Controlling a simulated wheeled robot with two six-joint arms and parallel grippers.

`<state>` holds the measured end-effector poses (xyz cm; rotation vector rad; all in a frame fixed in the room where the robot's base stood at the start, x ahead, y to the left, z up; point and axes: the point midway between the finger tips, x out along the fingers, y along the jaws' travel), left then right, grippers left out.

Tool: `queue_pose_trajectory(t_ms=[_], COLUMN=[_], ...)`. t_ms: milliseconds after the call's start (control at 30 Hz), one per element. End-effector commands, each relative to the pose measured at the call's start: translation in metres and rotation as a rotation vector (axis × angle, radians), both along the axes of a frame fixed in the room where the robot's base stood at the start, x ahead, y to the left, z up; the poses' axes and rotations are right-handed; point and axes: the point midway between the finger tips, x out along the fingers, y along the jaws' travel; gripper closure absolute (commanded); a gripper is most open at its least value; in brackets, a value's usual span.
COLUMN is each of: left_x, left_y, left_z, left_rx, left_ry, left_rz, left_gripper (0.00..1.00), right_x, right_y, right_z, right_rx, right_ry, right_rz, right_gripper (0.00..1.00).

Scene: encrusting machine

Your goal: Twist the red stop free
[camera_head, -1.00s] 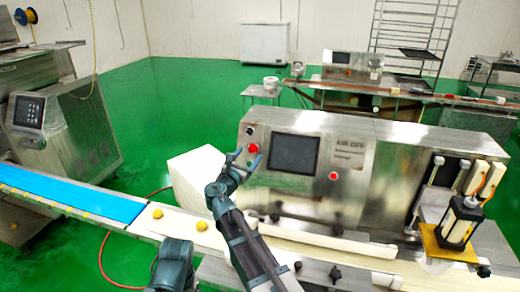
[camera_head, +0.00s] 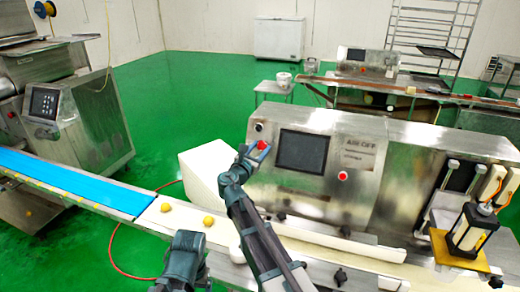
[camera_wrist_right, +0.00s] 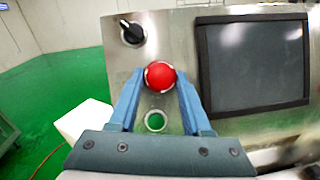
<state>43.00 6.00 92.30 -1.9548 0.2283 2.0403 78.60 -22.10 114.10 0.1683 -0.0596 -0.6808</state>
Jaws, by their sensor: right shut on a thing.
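The red stop (camera_head: 263,145) is a round red knob on the steel front of the machine, left of the dark screen. It also shows in the right wrist view (camera_wrist_right: 160,75). My right gripper (camera_head: 256,150) is at the panel and shut on the red stop. In the right wrist view its two blue fingers (camera_wrist_right: 159,84) press the stop from left and right. The stop's base is partly hidden by the fingers. My left gripper (camera_head: 185,250) is low in the head view, apart from the stop; its jaws cannot be made out.
A black knob (camera_wrist_right: 132,32) sits up-left of the stop, and a green ring (camera_wrist_right: 155,121) lies below it. The dark screen (camera_head: 302,151) is to the right. A second red button (camera_head: 342,176) is further right. The conveyor (camera_head: 150,217) with yellow dough balls runs in front.

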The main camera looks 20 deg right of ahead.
Motion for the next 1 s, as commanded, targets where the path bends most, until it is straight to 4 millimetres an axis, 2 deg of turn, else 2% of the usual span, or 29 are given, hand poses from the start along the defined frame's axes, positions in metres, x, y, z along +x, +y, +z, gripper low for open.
queue_pose_trajectory(t_ms=[367,1000], left_x=[0.000,0.000], left_y=[0.000,0.000], left_z=[0.003,0.028], left_rx=[0.000,0.000], left_ry=[0.000,0.000], left_rz=[0.000,0.000], left_gripper=[0.17,0.17], right_x=[0.002,0.006], right_y=[0.002,0.003], right_z=[0.001,0.004], right_rx=[0.066,0.418], right_ry=[-0.043,-0.281], right_rz=[-0.039,-0.252], right_gripper=[1.00,1.00])
